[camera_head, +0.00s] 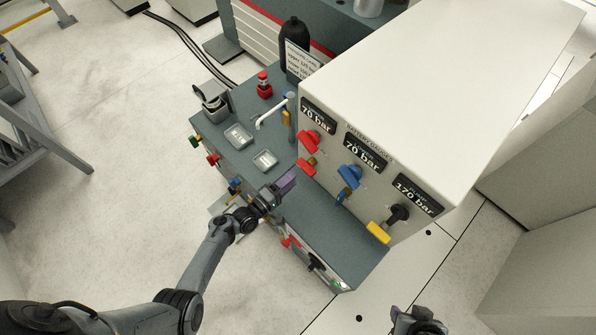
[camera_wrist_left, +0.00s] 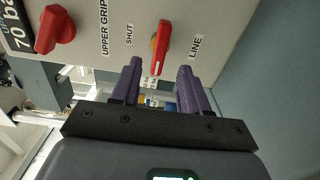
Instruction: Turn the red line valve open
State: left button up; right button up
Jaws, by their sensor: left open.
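The red line valve lever (camera_head: 305,167) is on the front panel of the white cabinet, below a red knob (camera_head: 309,140). In the left wrist view the red lever (camera_wrist_left: 160,48) lies between the labels SHUT and LINE, with a brass-coloured pivot beside it. My left gripper (camera_head: 291,181) is open, with purple fingers, just in front of the panel near the lever. In the left wrist view its fingertips (camera_wrist_left: 157,65) stand on either side of the lever's near end, with no contact visible. My right gripper (camera_head: 418,320) is at the bottom edge, its jaws unclear.
A blue knob (camera_head: 349,176) and lever, and a black knob (camera_head: 398,213) with a yellow lever (camera_head: 378,232), sit further right on the panel. Gauges read 70, 70 and 170 bar. A white bent pipe (camera_head: 273,111), metal trays (camera_head: 238,136) and a black bottle (camera_head: 294,38) stand on the grey bench.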

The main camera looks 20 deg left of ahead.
pick_arm(q)
jog(key=shift+v, duration=1.45)
